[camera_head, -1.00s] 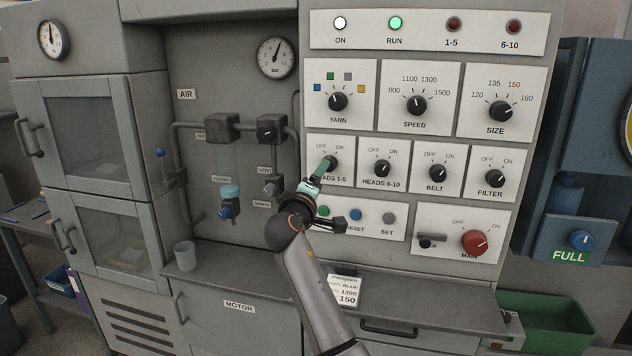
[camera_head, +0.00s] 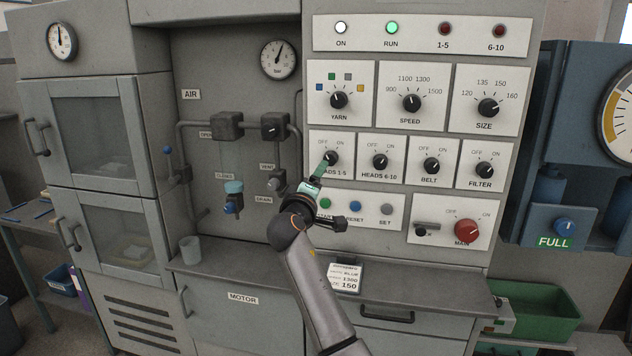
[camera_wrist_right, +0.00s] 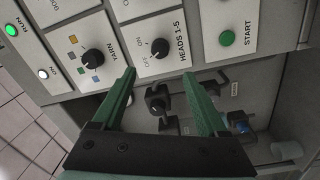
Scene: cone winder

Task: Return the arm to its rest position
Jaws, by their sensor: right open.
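My right gripper (camera_head: 325,160) is in front of the lower left of the control panel, beside the HEADS 1-5 knob (camera_head: 331,158). In the right wrist view its two green fingers (camera_wrist_right: 158,72) are spread apart with nothing between them. The HEADS 1-5 knob (camera_wrist_right: 160,47) shows just beyond the fingertips, apart from them in that picture. My right arm (camera_head: 318,295) reaches up from the bottom of the head view and hides part of the machine. My left gripper is not in view.
The panel carries several other knobs, a red MAIN switch (camera_head: 466,231) and a lit green RUN lamp (camera_head: 392,28). A ledge (camera_head: 430,262) juts out below it, with a card (camera_head: 345,277). A cup (camera_head: 190,250) stands at left. A green bin (camera_head: 540,312) is lower right.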

